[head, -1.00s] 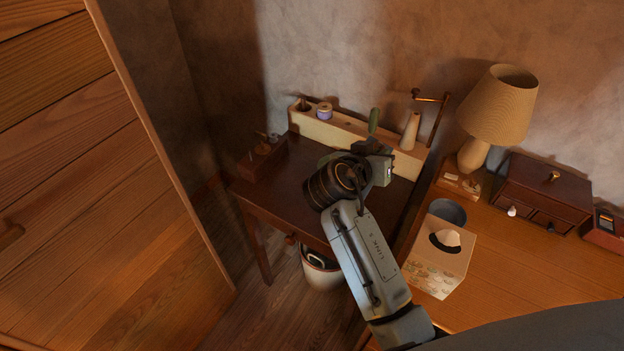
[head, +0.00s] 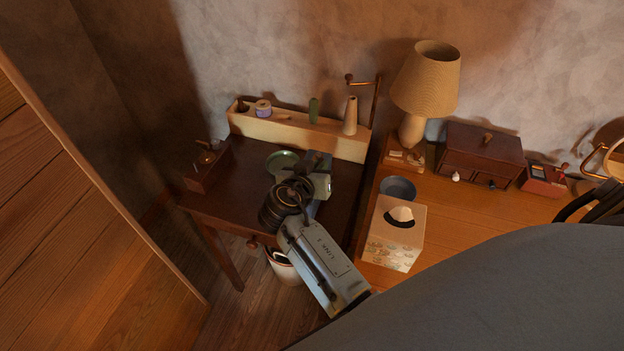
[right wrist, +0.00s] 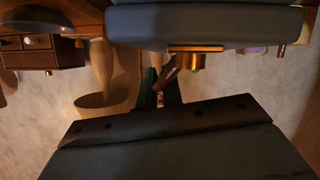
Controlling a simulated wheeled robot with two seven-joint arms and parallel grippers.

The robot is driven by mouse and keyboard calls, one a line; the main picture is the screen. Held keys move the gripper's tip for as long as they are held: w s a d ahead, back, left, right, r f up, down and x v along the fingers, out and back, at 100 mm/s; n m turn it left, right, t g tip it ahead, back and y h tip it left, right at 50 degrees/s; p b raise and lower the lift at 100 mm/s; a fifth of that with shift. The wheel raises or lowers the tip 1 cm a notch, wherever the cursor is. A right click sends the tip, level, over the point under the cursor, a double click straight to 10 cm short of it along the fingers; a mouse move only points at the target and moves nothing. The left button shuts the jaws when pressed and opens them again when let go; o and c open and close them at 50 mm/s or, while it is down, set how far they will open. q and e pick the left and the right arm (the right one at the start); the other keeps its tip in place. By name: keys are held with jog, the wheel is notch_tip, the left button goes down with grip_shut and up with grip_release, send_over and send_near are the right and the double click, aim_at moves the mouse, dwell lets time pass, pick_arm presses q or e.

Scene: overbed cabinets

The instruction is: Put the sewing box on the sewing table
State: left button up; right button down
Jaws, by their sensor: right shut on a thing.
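The sewing table (head: 235,190) is a dark wooden desk against the wall in the head view. My right gripper (head: 316,163) is over its right half and points down toward it. In the right wrist view the fingers (right wrist: 165,90) are shut on a small brown part, apparently a handle. A grey-blue block with a brass clasp, which I take to be the sewing box (right wrist: 205,25), fills the top of that view. In the head view my wrist and gripper hide much of it. I cannot tell whether it touches the tabletop. My left gripper is out of view.
On the right-hand dresser are a lamp (head: 425,85), tissue box (head: 395,235), grey bowl (head: 398,187) and chest (head: 485,150).

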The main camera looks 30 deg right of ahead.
jog(key=shift+w+f, duration=0.1)
jog(key=shift+f, duration=1.8)
jog(key=shift+f+b, duration=0.1)
jog(key=shift+b, duration=0.3)
jog(key=c, duration=2)
grip_release()
jog(key=shift+f, duration=0.15)
jog(key=o, duration=0.5)
jog(key=shift+c, duration=0.2)
jog(key=shift+r, duration=0.2)
jog(key=v, duration=1.2)
